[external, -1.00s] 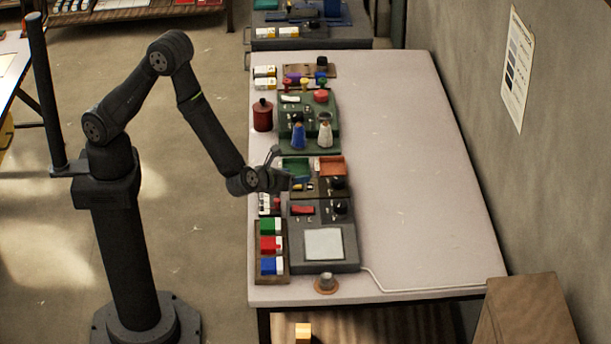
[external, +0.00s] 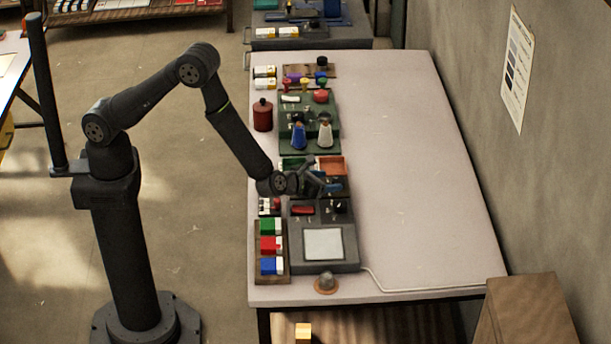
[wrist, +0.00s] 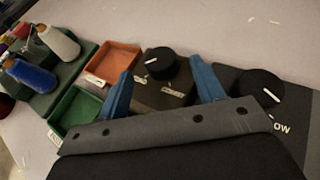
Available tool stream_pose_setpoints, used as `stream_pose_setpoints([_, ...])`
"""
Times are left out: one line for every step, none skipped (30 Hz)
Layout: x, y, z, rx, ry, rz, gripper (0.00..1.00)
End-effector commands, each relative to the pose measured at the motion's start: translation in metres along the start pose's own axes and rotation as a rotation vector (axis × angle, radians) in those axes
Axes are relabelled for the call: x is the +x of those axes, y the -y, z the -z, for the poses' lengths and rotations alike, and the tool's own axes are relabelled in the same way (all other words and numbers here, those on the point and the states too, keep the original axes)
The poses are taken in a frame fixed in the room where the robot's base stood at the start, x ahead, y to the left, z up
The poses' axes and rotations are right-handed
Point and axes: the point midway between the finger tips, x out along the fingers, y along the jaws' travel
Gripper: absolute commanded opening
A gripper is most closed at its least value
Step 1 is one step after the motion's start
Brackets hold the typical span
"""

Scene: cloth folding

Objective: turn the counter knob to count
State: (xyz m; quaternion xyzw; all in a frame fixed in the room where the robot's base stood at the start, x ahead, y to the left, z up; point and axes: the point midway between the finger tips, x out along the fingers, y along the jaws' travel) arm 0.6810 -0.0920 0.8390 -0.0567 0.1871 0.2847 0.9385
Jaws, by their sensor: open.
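A black round knob with a white pointer line (wrist: 162,63) sits on a dark box (wrist: 160,97) with small labels, beside two trays. In the wrist view the blue fingers of my gripper (wrist: 161,70) are apart, one on each side of this knob, with nothing held between them. I cannot tell how high the fingertips are above the box. In the external view my gripper (external: 316,178) is over the box with the trays, and it mostly hides the knob there.
A second black knob (wrist: 258,88) on a grey device (wrist: 292,105) is close to the right finger. An orange tray (wrist: 110,62) and a green tray (wrist: 78,110) lie left. Blue (wrist: 30,76) and white (wrist: 58,42) cones stand beyond. The table's right side is clear.

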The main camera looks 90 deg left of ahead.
Motion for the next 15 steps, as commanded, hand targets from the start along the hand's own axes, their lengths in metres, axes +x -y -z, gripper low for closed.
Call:
stream_pose_setpoints([0.01, -0.001, 0.0, -0.001, 0.0, -0.002, 0.62])
stream_pose_setpoints([0.014, -0.001, 0.0, 0.0, 0.0, -0.002, 0.62])
stream_pose_setpoints([0.019, -0.001, 0.0, 0.001, 0.0, -0.001, 0.62])
stream_pose_setpoints([0.023, 0.0, 0.0, 0.0, 0.001, -0.001, 0.62])
stream_pose_setpoints([0.026, 0.0, 0.0, 0.0, 0.001, -0.001, 0.62])
stream_pose_setpoints([0.029, -0.001, 0.0, 0.0, 0.0, -0.002, 0.62])
stream_pose_setpoints([0.031, -0.001, 0.0, 0.0, 0.0, -0.002, 0.62])
stream_pose_setpoints([0.033, -0.001, 0.0, 0.0, 0.0, -0.001, 0.62])
stream_pose_setpoints([0.034, 0.0, 0.0, 0.001, -0.001, -0.001, 0.62])
stream_pose_setpoints([0.035, 0.0, 0.0, 0.001, 0.0, 0.0, 0.62])
stream_pose_setpoints([0.036, 0.0, 0.0, 0.001, 0.0, 0.0, 0.62])
stream_pose_setpoints([0.036, 0.0, 0.0, 0.0, 0.0, 0.0, 0.62])
stream_pose_setpoints([0.036, 0.0, 0.0, 0.0, 0.0, 0.0, 0.62])
stream_pose_setpoints([0.036, 0.0, 0.0, 0.0, 0.0, 0.0, 0.62])
stream_pose_setpoints([0.036, 0.0, 0.0, 0.0, 0.0, 0.0, 0.62])
